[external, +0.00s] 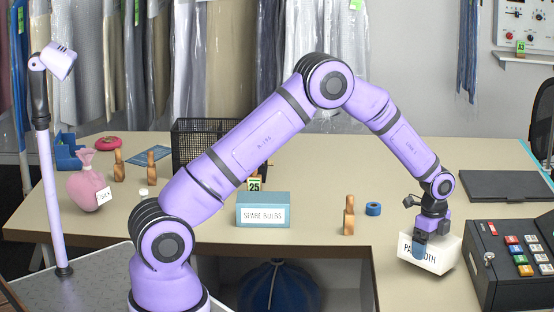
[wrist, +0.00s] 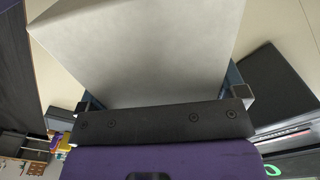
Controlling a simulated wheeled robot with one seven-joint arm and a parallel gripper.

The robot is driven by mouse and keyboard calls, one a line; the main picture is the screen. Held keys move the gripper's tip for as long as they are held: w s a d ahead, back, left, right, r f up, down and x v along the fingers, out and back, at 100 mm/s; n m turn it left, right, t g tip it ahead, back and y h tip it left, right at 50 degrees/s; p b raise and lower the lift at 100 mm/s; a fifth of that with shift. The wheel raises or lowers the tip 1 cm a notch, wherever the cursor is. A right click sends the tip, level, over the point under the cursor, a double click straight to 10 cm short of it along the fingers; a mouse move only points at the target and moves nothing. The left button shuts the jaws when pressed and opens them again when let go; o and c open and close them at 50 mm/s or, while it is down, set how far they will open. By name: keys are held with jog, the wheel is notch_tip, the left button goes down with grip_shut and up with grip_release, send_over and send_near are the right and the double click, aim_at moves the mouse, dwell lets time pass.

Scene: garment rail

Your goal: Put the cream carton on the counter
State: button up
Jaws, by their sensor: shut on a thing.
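The cream carton (external: 440,254), with a partly covered label, is at the front right of the scene, over the counter (external: 330,265). It is tilted. I cannot tell whether its lower edge touches the counter. My gripper (external: 420,246) points down and is shut on the carton, with a blue finger across its label. In the wrist view the carton (wrist: 140,50) fills the upper middle as a pale, plain surface. My gripper (wrist: 165,98) has a finger at either side of it there. The carton's far side is hidden.
The cash register (external: 512,258) stands close right of the carton. A dark flat pad (external: 505,186) lies behind. A wooden figure (external: 349,215) and blue tape roll (external: 373,209) stand to the left, with a blue spare bulbs box (external: 263,210) further left. Counter between tape and pad is clear.

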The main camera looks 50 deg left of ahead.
jog(key=shift+f, duration=0.85)
jog(key=shift+f, duration=0.15)
jog(key=o, duration=0.8)
